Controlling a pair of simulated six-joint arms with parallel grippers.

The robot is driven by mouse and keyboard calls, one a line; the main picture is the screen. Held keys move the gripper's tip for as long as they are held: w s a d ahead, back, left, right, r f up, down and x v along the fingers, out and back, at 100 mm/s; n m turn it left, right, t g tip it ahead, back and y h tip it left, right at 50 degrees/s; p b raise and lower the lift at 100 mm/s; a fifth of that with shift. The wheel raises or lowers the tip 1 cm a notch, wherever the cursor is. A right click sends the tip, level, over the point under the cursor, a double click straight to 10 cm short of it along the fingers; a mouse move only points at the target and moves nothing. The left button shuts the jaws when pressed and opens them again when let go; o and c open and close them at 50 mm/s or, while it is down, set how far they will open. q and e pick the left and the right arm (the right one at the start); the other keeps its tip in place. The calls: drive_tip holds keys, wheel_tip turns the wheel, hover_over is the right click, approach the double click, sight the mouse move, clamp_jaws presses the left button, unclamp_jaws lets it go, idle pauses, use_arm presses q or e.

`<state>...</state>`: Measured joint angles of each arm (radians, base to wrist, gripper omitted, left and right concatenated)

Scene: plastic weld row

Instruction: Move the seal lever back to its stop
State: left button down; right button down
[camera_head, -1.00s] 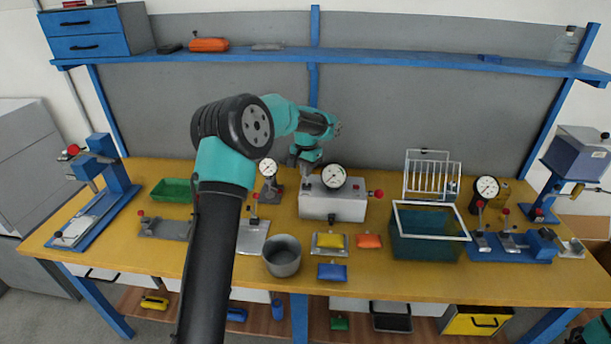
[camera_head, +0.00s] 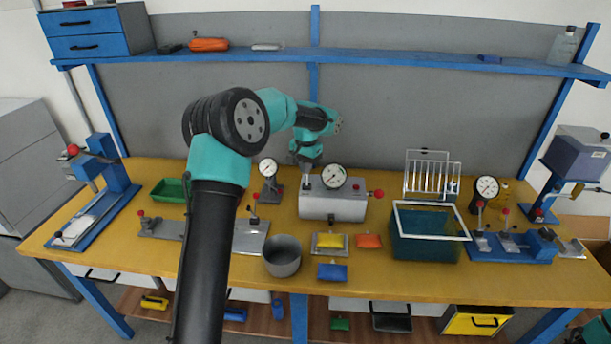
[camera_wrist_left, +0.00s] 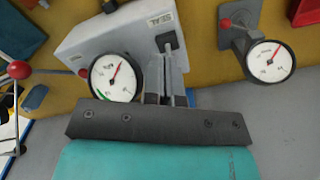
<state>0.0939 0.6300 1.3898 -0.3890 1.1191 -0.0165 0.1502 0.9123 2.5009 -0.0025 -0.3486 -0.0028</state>
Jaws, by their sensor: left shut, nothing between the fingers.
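The grey sealer box (camera_head: 333,205) stands mid-bench with a round dial on top and a red knob (camera_head: 379,193) at its right. In the left wrist view the box (camera_wrist_left: 115,38) carries lettering that looks like SEAL. A small black piece (camera_wrist_left: 170,40) beside the lettering may be the seal lever or its slot; I cannot tell which. My left gripper (camera_head: 307,184) is over the box top, left of the dial. Its fingers (camera_wrist_left: 168,62) are shut and empty, with tips close to the black piece; contact is unclear. My right gripper is not in view.
A gauge on a stand (camera_head: 269,178) is left of the box. The grey pot (camera_head: 282,262), yellow block (camera_head: 331,241) and orange block (camera_head: 369,241) lie in front. A teal bin (camera_head: 426,246) is to the right.

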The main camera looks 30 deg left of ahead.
use_arm(q)
wheel_tip(320, 180, up, 5)
idle(0.6)
drive_tip(key=shift+f, duration=0.1)
